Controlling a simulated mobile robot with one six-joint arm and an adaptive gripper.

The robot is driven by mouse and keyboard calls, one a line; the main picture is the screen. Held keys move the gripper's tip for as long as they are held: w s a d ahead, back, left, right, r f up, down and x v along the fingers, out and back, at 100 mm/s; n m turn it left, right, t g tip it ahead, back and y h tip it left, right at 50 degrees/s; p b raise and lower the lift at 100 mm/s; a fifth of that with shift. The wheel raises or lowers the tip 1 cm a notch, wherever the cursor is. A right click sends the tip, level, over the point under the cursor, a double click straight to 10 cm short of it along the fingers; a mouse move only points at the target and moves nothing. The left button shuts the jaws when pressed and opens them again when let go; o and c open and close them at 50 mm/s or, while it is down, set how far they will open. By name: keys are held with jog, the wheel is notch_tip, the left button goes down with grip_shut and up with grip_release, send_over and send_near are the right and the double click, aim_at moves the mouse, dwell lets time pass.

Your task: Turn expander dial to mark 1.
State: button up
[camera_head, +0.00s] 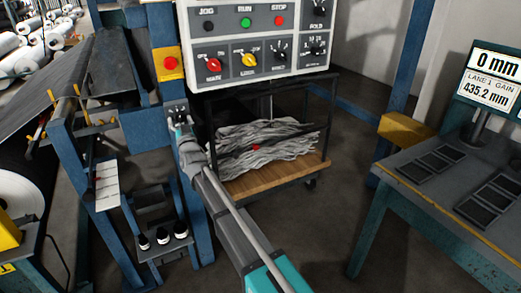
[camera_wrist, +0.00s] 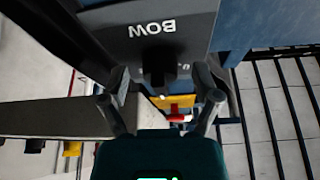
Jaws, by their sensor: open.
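In the wrist view a dark panel labelled BOW (camera_wrist: 150,28), seen upside down, carries a black knob (camera_wrist: 158,65). This looks like the expander dial; its pointer and most of its marks are too dark to read. My gripper (camera_wrist: 160,88) is open, with one finger on each side of the knob and visible gaps between. Whether the fingertips reach around the knob or stop short of it, I cannot tell. In the head view my gripper (camera_head: 178,114) is at the blue post below the yellow box, and it hides most of the dial there.
A control panel (camera_head: 238,45) with coloured knobs hangs above my arm. A red button on a yellow box (camera_head: 169,64) is just above my gripper. A cart (camera_head: 235,185) of grey strips stands behind my arm. A display (camera_head: 492,78) reads 0 mm and 435.2 mm.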

jog(key=shift+n+y, duration=0.4)
jog(key=shift+n, duration=0.6)
jog(key=b+v, duration=0.5)
jog(key=v, duration=0.9)
jog(key=w+d+r+m+g+h+p, duration=0.1)
jog(key=d+g+h+p, duration=0.6)
jog(key=d+p, duration=1.1)
jog(key=d+m+g, duration=0.1)
jog(key=d, duration=0.4)
jog(key=shift+r+g+h, duration=0.25)
jog(key=shift+g+h, duration=0.15)
jog(key=shift+d, duration=0.15)
jog(key=s+d+f+m+g+h+p, duration=0.1)
jog(key=s+d+m+g+h+p, duration=0.2)
jog(key=s+d, duration=1.7)
jog(key=d+m+g+p, duration=0.1)
jog(key=g+p, duration=0.2)
jog(key=g, duration=0.4)
jog(key=shift+d+f+g+h+p, duration=0.35)
jog(key=shift+d+g+h+p, duration=0.05)
